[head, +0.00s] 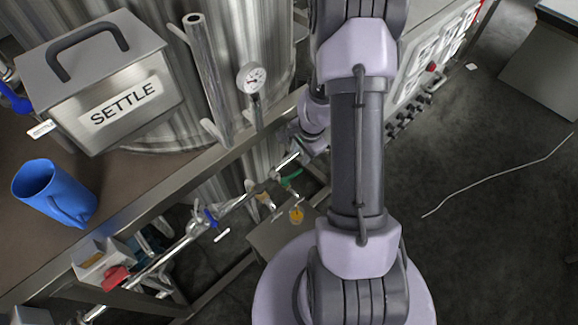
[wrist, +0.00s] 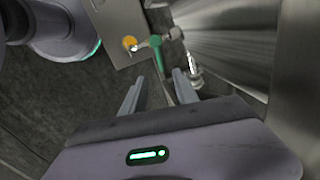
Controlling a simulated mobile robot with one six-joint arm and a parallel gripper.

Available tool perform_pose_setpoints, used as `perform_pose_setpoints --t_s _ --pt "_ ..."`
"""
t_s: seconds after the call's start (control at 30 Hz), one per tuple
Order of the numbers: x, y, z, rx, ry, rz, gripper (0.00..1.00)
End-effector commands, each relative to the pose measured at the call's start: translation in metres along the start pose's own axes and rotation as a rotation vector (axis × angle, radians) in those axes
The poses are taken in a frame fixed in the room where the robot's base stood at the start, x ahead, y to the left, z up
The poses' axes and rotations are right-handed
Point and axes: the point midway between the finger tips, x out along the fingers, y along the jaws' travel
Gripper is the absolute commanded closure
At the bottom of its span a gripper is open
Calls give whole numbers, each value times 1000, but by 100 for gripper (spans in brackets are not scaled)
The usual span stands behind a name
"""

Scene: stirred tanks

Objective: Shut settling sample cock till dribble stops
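A small cock with a green lever handle (wrist: 156,50) is in the upper middle of the wrist view; the green handle (head: 291,178) also shows in the head view, left of my arm. A round vessel with orange contents (wrist: 130,43) is beside the cock's spout, and shows in the head view (head: 297,215) on a grey surface. My gripper (wrist: 160,77) is open, its two fingers apart. The lever's near end appears between the fingertips in the picture; contact cannot be told. Whether a dribble runs is too small to tell.
A pipe (head: 160,262) with a blue-handled valve (head: 210,218) and a red-handled valve (head: 115,279) runs lower left. A box marked SETTLE (head: 115,95) and a blue jug (head: 52,190) stand on the bench. A shiny tank wall (wrist: 235,45) is close on the right.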

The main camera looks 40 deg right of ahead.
Motion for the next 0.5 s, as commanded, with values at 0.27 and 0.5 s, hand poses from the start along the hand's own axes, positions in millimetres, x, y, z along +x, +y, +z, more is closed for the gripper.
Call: perform_pose_setpoints --t_s 0.27,0.5 --pt "80 2 1 -2 -1 1 64" --pt "132 1 1 -2 -1 1 64"
